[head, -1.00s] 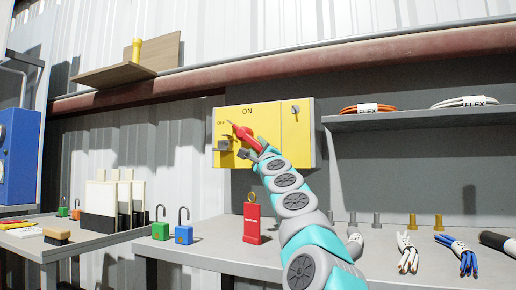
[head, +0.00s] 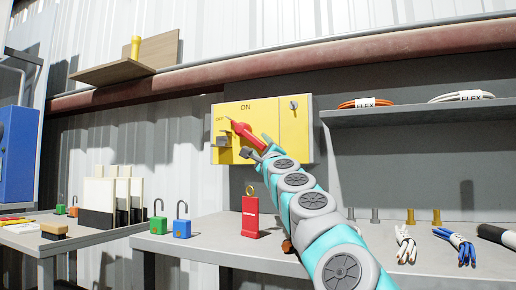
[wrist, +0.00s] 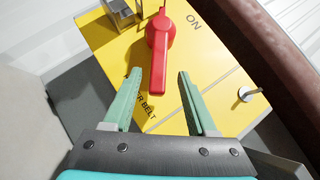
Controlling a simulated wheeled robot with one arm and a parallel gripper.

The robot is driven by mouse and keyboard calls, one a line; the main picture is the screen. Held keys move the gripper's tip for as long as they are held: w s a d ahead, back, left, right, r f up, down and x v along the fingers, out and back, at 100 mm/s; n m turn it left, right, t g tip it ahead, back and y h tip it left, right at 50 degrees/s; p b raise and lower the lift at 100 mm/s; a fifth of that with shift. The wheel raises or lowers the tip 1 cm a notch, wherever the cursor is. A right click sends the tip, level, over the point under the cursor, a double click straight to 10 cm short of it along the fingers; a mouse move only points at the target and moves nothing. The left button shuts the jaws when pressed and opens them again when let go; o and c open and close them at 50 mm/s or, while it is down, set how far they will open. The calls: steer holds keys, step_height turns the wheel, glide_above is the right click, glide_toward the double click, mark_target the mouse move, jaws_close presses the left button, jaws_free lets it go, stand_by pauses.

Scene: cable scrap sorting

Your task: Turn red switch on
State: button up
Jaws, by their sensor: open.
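The red switch (head: 242,131) is a rotary handle on a yellow panel (head: 292,140) on the wall. Its narrow tip points up-left towards the OFF label (head: 220,119), and its long grip slants down-right. The ON label (head: 245,107) is above it. My gripper (head: 260,147) is at the panel, at the lower end of the handle. In the wrist view the red handle (wrist: 159,50) reaches down towards the space between the two green fingers of my open gripper (wrist: 159,74). The fingers stand apart on either side; contact with the handle cannot be told.
A grey metal hasp (head: 223,142) juts from the panel left of the switch. A key (head: 294,104) is at its upper right. A shelf (head: 400,117) with cable coils is at the right.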

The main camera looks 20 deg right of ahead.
steer(key=shift+s+a+f, duration=0.2)
steer(key=shift+s+f, duration=0.2)
steer(key=shift+s, duration=0.1)
steer(key=shift+s+d, duration=0.15)
steer(key=shift+s, duration=0.15)
steer(key=shift+v, duration=0.95)
steer(key=shift+f, duration=0.1)
steer(key=shift+c, duration=0.3)
